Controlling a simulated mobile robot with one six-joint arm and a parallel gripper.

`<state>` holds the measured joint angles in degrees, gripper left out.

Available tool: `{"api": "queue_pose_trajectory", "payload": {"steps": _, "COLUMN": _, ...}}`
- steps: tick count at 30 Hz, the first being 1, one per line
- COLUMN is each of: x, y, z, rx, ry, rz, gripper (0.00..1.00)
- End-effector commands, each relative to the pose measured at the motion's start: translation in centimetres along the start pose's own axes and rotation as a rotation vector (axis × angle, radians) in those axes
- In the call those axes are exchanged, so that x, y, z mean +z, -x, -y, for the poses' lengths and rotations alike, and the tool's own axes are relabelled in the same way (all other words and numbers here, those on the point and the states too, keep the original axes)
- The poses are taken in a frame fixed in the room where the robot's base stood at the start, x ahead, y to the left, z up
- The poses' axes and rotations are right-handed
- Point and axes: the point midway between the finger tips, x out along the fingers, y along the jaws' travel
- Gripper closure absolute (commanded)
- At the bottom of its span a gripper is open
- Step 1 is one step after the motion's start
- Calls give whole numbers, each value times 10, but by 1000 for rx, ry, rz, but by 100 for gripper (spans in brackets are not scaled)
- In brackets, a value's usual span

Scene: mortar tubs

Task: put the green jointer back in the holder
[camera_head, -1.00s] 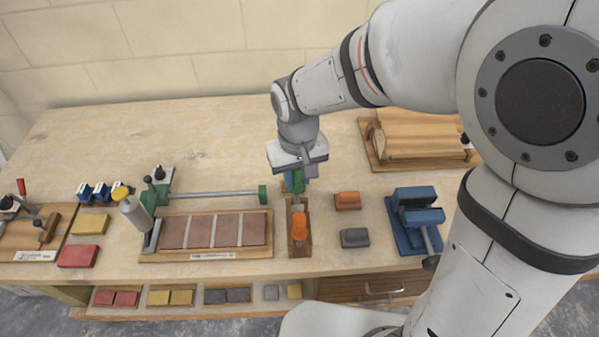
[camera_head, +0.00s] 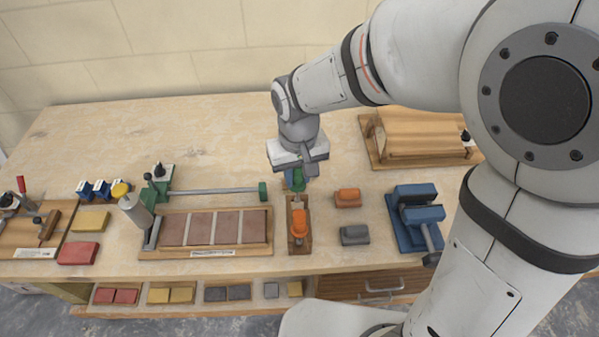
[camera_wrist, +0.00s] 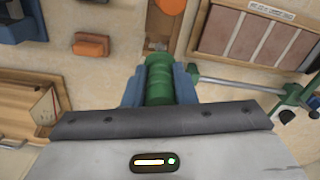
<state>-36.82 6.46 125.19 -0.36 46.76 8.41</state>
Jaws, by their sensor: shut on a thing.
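My gripper (camera_head: 297,180) is shut on the green jointer (camera_wrist: 159,80), whose ribbed green handle sits between the blue fingers in the wrist view. In the head view the jointer (camera_head: 298,182) shows just below the gripper, at the back end of the wooden holder (camera_head: 299,247). An orange-handled tool (camera_head: 298,226) stands in the front part of the holder. The gripper hides much of the jointer, and I cannot tell whether its lower end touches the holder.
Left of the holder, a board with several brick tiles (camera_head: 216,228) lies by a green-ended bar clamp (camera_head: 215,191). Right of it lie an orange block (camera_head: 347,197), a grey block (camera_head: 354,235) and a blue vise (camera_head: 416,215).

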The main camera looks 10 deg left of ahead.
Motion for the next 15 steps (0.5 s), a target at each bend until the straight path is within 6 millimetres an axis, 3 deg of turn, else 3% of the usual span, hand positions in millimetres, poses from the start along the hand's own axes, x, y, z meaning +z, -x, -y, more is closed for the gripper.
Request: {"api": "queue_pose_trajectory", "payload": {"steps": 15, "x": 1, "y": -28, "z": -1, "rx": 0, "ry": -1, "rz": 1, "gripper": 98}}
